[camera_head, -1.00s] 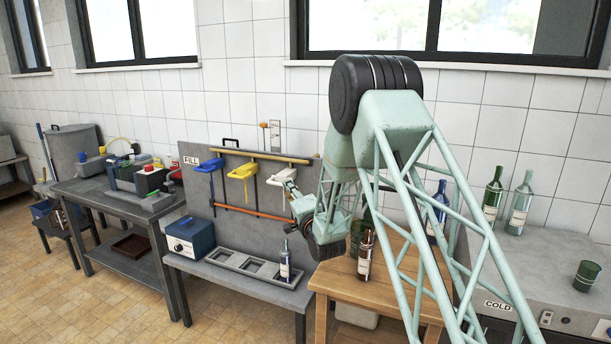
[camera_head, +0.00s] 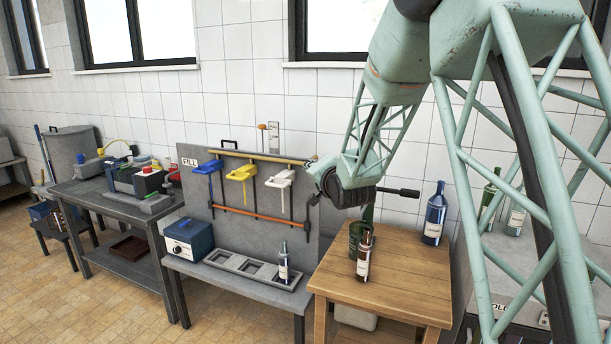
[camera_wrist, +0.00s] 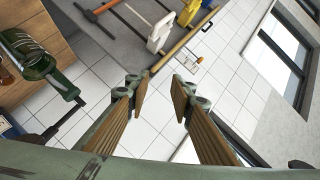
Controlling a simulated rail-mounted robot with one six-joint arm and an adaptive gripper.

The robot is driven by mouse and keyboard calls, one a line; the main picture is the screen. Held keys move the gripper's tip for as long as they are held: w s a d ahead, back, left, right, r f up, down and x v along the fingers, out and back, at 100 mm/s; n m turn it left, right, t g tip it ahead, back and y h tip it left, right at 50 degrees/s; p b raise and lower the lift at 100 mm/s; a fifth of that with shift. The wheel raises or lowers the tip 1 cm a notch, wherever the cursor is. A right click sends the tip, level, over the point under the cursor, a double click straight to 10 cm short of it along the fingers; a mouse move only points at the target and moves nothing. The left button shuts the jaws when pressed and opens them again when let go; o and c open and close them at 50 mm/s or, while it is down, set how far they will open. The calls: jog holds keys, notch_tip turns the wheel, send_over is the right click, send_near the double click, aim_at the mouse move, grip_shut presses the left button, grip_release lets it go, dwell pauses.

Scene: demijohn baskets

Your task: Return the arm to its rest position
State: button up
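My arm (camera_head: 400,95) is mint-green lattice and reaches across the right half of the head view. Its dark wrist (camera_head: 345,187) hangs above the left back of the wooden table (camera_head: 395,285). In the wrist view my gripper (camera_wrist: 158,90) shows two brown-padded fingers with a clear gap between their tips. Nothing is held between them, and white wall tiles show through the gap. In the head view the fingers are too small to make out well.
A brown bottle (camera_head: 364,257), a dark green vessel (camera_head: 357,236) and a blue bottle (camera_head: 434,214) stand on the wooden table. The fill bench holds a grey tray (camera_head: 240,268), a small bottle (camera_head: 283,265) and a blue box (camera_head: 189,240). Coloured taps (camera_head: 241,172) line its panel.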

jog(key=s+d+r+n+g+h, duration=0.1)
jog(key=s+d+r+g, duration=0.2)
jog(key=s, duration=0.7)
jog(key=s+d+r+n+h, duration=0.1)
jog(key=s+d+r+n, duration=0.1)
jog(key=s+d, duration=0.6)
jog(key=s+d+r+n+g+h, duration=0.1)
jog(key=s+d+r+g, duration=0.15)
jog(key=s, duration=0.95)
jog(key=s+d+f+n+g, duration=0.2)
jog(key=s, duration=1.8)
jog(key=s+d+f+n+g, duration=0.2)
jog(key=s+d+g, duration=0.1)
jog(key=s, duration=1.8)
jog(key=shift+s+n+h, duration=0.3)
